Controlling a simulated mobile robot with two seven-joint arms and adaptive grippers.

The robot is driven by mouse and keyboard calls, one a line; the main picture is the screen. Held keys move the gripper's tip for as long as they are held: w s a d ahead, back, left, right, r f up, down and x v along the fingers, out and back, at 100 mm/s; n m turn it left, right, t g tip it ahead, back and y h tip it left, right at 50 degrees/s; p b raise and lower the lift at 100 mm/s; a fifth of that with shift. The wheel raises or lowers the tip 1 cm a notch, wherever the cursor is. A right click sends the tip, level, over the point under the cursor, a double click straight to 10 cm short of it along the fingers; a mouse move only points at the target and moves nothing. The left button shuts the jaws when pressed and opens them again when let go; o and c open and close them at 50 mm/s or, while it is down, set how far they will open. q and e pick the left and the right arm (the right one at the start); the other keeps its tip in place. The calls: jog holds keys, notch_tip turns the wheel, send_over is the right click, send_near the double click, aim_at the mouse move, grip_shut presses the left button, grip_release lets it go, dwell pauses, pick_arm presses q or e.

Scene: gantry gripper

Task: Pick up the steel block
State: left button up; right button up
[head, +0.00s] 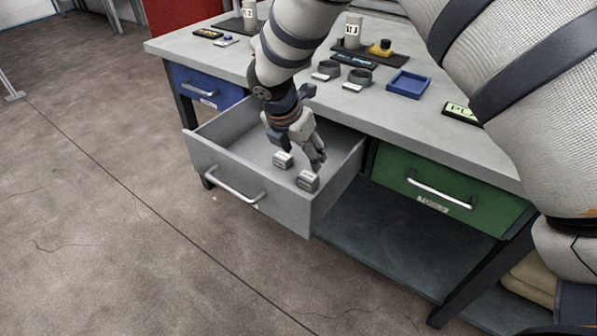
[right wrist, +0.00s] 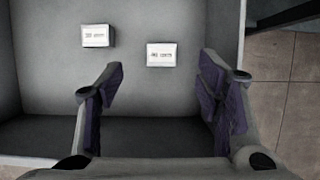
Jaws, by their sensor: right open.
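Two small silver-grey blocks lie apart in an open grey drawer (head: 222,168). In the head view one block (head: 283,159) is farther left and the other block (head: 308,181) is nearer the drawer's right front corner. In the right wrist view they show as a left block (right wrist: 97,36) and a right block (right wrist: 163,54). Both have labels too small to read, so I cannot tell which is steel. My right gripper (head: 302,150) points down into the drawer, open and empty. In the wrist view its fingertips (right wrist: 163,72) straddle the right block's line. My left gripper is out of view.
The drawer walls stand close around the gripper. The grey workbench (head: 330,105) above carries round dark holders (head: 359,77), a blue tray (head: 408,84) and a yellow item (head: 381,48). A shut green drawer (head: 450,195) is to the right, a blue drawer (head: 207,88) to the left.

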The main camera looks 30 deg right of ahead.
aim_at(308, 175)
jog(key=x, duration=0.6)
jog(key=a+b+x, duration=0.1)
jog(key=x, duration=0.2)
jog(key=shift+s+d+f, duration=0.1)
jog(key=shift+s+f, duration=0.25)
jog(key=shift+w+d+f, duration=0.15)
jog(key=shift+f, duration=0.1)
jog(key=shift+r, duration=0.1)
grip_shut()
